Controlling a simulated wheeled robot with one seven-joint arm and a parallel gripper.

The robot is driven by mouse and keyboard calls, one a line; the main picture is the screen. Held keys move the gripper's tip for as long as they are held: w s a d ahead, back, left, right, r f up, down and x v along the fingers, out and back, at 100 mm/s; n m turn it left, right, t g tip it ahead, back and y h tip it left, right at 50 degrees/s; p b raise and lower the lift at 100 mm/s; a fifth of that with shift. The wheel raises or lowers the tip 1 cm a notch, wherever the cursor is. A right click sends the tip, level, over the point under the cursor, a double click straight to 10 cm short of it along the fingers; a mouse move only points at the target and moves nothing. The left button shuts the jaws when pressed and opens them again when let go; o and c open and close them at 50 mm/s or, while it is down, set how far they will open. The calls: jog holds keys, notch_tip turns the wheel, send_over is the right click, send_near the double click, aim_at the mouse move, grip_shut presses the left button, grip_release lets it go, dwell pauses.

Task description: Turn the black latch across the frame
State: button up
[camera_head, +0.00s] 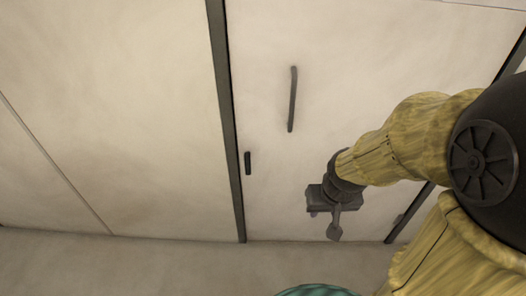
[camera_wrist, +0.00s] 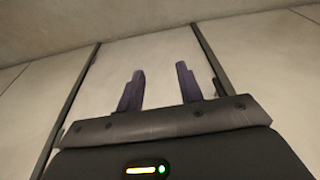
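The black latch (camera_head: 248,162) is a short dark upright bar on the pale door (camera_head: 270,110), just right of the door's left dark frame strip (camera_head: 226,110) in the head view. In the wrist view a small dark piece, likely the latch (camera_wrist: 217,87), shows beside the right-hand strip, partly hidden behind my gripper. My gripper (camera_head: 324,222) is in front of the lower door, right of and below the latch in the head view, and apart from it. Its two fingers (camera_wrist: 160,84) are spread with nothing between them.
A long dark handle (camera_head: 292,98) stands upright on the door above the latch. Another dark strip (camera_head: 512,62) borders the door's right side. Pale wall panels (camera_head: 120,90) lie to the left. The floor (camera_head: 130,262) is bare; a teal rounded object (camera_head: 318,291) shows at the bottom edge.

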jog(key=shift+w+d, duration=0.1)
jog(key=shift+o, duration=0.8)
jog(key=w+a+f+m+t+b, duration=0.1)
jog(key=w+a+f+t+b, duration=0.3)
jog(key=w+a+f, duration=0.35)
jog(key=w+a+f+m+t+b, duration=0.1)
jog(key=w+a+f+t+b, duration=0.3)
jog(key=w+f, duration=0.6)
jog(key=w+a+f+n+t+b, duration=0.1)
jog(key=w+a+f+t+b, duration=0.2)
jog(key=a, duration=0.6)
notch_tip(320, 180, down, 2)
jog(key=t+b, duration=0.3)
jog(key=t, duration=0.1)
jog(key=shift+a+f+n+h, duration=0.15)
jog(key=shift+a+n+h, duration=0.15)
